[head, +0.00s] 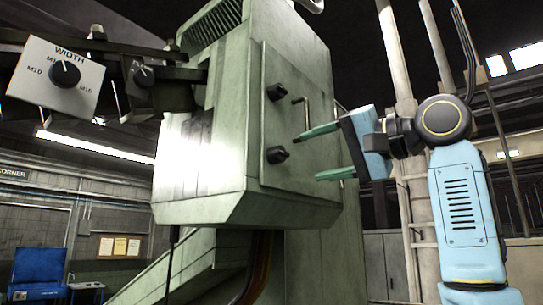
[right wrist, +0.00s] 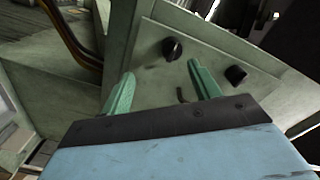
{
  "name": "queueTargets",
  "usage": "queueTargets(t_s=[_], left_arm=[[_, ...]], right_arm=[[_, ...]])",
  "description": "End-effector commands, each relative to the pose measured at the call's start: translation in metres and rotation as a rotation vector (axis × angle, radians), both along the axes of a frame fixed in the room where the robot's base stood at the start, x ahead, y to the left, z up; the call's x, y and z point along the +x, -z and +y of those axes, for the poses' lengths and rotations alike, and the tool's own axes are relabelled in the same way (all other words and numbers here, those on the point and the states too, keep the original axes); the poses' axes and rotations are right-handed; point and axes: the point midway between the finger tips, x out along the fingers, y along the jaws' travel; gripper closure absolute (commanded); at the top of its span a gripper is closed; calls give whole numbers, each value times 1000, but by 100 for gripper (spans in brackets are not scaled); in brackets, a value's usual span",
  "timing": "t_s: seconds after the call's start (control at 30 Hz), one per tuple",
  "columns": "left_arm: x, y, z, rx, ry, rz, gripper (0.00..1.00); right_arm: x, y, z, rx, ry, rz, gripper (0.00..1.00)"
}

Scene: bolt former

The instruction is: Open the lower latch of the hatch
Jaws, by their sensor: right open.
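The hatch (head: 300,170) is a flat pale green panel on the side of the machine, and it looks shut. Its lower latch (head: 277,155) is a black knob; the upper latch (head: 277,91) is a similar knob above it. A bent metal handle (head: 305,108) sits between them, to the right. My right gripper (head: 309,157) is open and empty, its green fingers pointing at the panel, right of the lower latch. In the right wrist view, the lower latch (right wrist: 172,49) shows beyond and between the fingertips, apart from them. My left gripper is not in view.
A control box with a WIDTH dial (head: 64,74) hangs at the upper left. The machine body (head: 200,150) fills the middle. Pale pipes (head: 396,60) stand behind my right arm.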

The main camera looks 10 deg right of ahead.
Motion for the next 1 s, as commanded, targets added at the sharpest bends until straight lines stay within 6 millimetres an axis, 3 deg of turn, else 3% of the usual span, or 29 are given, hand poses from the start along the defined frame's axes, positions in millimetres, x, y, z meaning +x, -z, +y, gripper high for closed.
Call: queueTargets(t_s=[0.1,0.2,0.57,1.0], left_arm=[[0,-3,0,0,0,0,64],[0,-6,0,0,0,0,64],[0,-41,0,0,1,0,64],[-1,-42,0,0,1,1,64]], right_arm=[[-16,-15,1,-2,-9,-15,38],[-13,-17,7,-3,-13,-17,38],[49,-19,55,-3,-14,-13,38],[47,-15,52,-527,-14,-422,38]])
